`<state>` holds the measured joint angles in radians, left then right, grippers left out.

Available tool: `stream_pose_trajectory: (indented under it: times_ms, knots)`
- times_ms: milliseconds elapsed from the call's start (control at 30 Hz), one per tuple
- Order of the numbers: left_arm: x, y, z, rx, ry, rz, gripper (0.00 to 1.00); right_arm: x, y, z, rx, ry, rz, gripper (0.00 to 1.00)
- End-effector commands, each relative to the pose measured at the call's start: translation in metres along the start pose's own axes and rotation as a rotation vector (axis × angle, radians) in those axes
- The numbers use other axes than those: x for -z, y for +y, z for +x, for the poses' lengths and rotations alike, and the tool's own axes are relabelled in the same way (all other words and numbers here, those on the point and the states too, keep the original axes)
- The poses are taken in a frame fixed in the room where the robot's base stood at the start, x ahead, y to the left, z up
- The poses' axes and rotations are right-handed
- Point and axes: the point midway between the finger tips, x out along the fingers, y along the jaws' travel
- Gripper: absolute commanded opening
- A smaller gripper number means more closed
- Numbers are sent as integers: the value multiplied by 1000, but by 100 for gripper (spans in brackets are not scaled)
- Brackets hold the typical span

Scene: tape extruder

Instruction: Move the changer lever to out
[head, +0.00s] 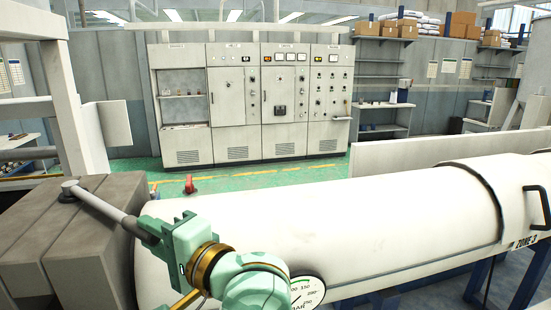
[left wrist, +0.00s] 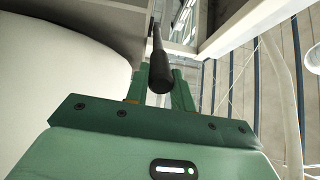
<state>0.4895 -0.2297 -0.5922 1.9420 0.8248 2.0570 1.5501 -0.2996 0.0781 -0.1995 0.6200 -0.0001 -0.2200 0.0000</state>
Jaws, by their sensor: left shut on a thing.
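The changer lever (head: 103,206) is a grey metal rod with a dark grip. In the head view it runs from a round pivot on top of the grey block (head: 62,240) at the lower left, slanting down to the right. My left gripper (head: 150,232), green, is shut on the lever's dark grip end. In the left wrist view the black handle (left wrist: 160,72) sits between the green fingers of my left gripper (left wrist: 160,88), its end facing the camera. The fingers partly hide the grip in the head view. My right gripper is not in view.
The white extruder barrel (head: 350,225) runs from the grey block to the right, with a round gauge (head: 307,293) at its front. A white frame post (head: 72,110) stands at the left. Grey control cabinets (head: 250,105) stand far back across a green floor.

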Motion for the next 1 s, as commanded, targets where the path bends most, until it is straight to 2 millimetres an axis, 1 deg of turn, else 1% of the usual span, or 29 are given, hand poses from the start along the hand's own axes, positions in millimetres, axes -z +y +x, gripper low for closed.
stream_pose_trajectory:
  times_ms: [33, 367, 1000]
  knots:
    - [4, -2, -7, -40, 16, -19, 0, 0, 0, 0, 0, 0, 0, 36]
    - [7, -1, -7, -41, 16, -17, 0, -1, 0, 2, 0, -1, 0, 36]
    - [51, 1, -1, -42, 18, -15, 0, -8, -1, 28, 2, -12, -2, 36]
